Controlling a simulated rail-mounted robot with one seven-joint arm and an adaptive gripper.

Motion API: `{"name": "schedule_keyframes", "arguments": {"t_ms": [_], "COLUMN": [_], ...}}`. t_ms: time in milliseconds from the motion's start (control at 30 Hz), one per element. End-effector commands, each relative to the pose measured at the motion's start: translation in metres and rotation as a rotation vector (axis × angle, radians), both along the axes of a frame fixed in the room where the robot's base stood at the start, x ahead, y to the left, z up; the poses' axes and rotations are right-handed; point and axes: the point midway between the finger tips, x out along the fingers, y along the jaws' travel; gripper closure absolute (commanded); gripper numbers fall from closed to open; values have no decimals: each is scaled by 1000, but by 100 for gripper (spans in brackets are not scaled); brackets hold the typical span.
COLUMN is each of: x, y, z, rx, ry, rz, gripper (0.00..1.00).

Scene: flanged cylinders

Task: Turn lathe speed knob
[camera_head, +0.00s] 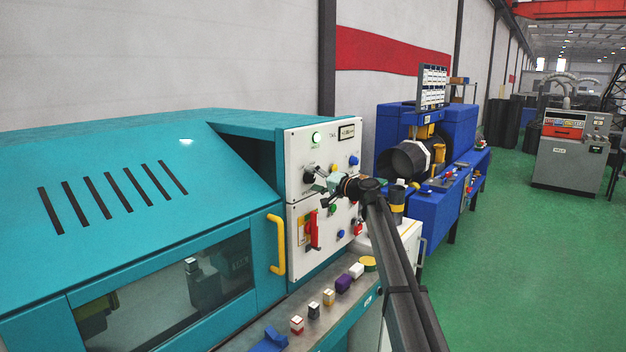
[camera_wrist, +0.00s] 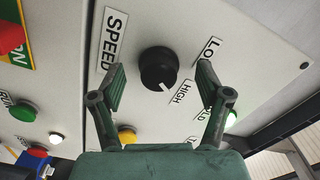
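The speed knob (camera_wrist: 158,67) is round and black, on a white panel (camera_wrist: 225,50) beside a "SPEED" label. Its white pointer mark faces the "HIGH" label; a partly hidden "LO" label is at the upper right. My gripper (camera_wrist: 161,74) is open, with one finger on each side of the knob in the picture. No contact with the knob shows, and the exact gap in depth is hard to tell. In the head view the knob (camera_head: 308,174) is on the upper panel of the teal lathe (camera_head: 200,130), with my gripper (camera_head: 324,183) just right of it.
A yellow button (camera_wrist: 127,134), green button (camera_wrist: 22,112) and red button (camera_wrist: 38,151) are near the knob. A red switch (camera_head: 312,230) is below my gripper. A yellow door handle (camera_head: 276,245) is to the left. Several small blocks line the ledge (camera_head: 300,335).

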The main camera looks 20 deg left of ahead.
Motion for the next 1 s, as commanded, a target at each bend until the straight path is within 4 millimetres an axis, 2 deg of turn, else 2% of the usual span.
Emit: {"name": "schedule_keyframes", "arguments": {"t_ms": [267, 1000], "x": [-1, -14], "y": [-4, -54], "z": [-1, -2], "rx": [-1, -2], "ry": [-2, -3], "rz": [0, 0], "gripper": [24, 24]}}
